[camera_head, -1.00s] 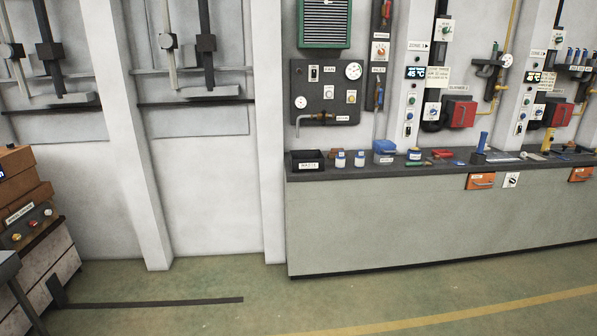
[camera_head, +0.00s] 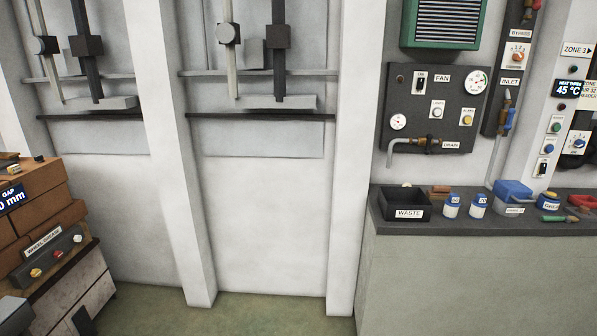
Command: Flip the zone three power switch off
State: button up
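The ZONE 3 sign (camera_head: 577,49) is at the right edge, on a white post. Below it, the post carries a heat tuner display (camera_head: 567,88) reading 45 °C, a green button (camera_head: 556,127), a blue knob (camera_head: 549,147) and a small black-and-white switch (camera_head: 543,168) at the bottom. The lettering by this switch is too small to read, and I cannot tell its position. My gripper is not in view.
A dark FAN panel (camera_head: 435,108) with its own ON-marked switch (camera_head: 420,82) hangs left of the post. The grey bench (camera_head: 470,228) below holds a WASTE bin (camera_head: 403,202), jars and a blue-lidded tub (camera_head: 513,195). A brick stack (camera_head: 45,205) stands at left. Green floor shows at bottom centre.

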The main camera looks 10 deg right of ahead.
aim_at(543, 167)
jog(key=i+z, duration=0.3)
jog(key=i, duration=0.3)
jog(key=i+j+z, duration=0.35)
jog(key=i, duration=0.2)
jog(key=i+l+z, duration=0.2)
jog(key=i+z, duration=0.25)
jog(key=i+l+z, duration=0.1)
jog(key=z, duration=0.35)
jog(key=i+l, duration=0.35)
jog(key=i, duration=0.2)
jog(key=i+l, duration=0.35)
jog(key=i, duration=0.2)
